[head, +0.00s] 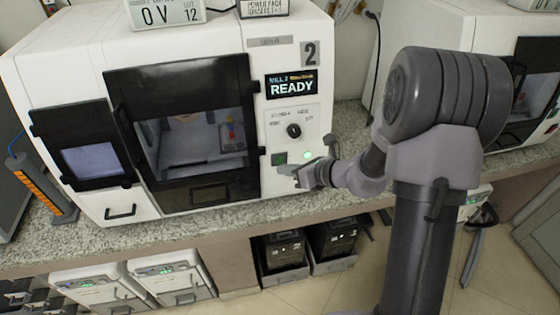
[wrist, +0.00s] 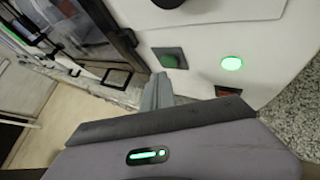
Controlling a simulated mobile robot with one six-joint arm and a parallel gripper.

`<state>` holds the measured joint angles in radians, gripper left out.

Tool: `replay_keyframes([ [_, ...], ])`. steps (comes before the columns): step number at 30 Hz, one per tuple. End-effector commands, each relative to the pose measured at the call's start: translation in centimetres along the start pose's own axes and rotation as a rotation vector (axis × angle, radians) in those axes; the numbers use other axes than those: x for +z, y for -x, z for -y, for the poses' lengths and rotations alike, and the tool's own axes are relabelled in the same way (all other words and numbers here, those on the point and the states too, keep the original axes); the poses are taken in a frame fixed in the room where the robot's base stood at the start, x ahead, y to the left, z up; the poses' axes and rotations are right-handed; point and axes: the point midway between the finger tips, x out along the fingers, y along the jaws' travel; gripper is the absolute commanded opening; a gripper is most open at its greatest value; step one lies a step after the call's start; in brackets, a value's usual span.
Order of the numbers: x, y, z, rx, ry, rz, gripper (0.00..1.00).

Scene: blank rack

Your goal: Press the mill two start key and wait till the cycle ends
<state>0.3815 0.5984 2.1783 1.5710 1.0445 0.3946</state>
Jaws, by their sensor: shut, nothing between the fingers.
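Mill two (head: 225,205) is a white machine marked 2, and its display (head: 292,86) reads READY. A dark green square key (head: 279,159) is on its lower right front panel, beside a lit round green light (head: 307,155). In the wrist view the green key (wrist: 169,58), the lit green light (wrist: 232,63) and a red square key (wrist: 228,91) show. My gripper (head: 286,170) is shut and empty, just below the green key. In the wrist view its grey fingertips (wrist: 158,88) point at the key; I cannot tell whether they touch it.
The mill's dark-framed door (head: 185,130) is closed, with a window onto the inside. A black knob (head: 294,131) sits above the keys. The mill stands on a speckled counter (head: 235,213). Another machine (head: 532,90) stands at the right. Battery-like boxes (head: 285,250) are below the counter.

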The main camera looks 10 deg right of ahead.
Motion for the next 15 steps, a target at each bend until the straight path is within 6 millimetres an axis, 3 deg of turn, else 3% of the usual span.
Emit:
replay_keyframes([
  [15, 0.44, -0.6, 0.43, 0.0, 0.0, 0.0, 0.0],
])
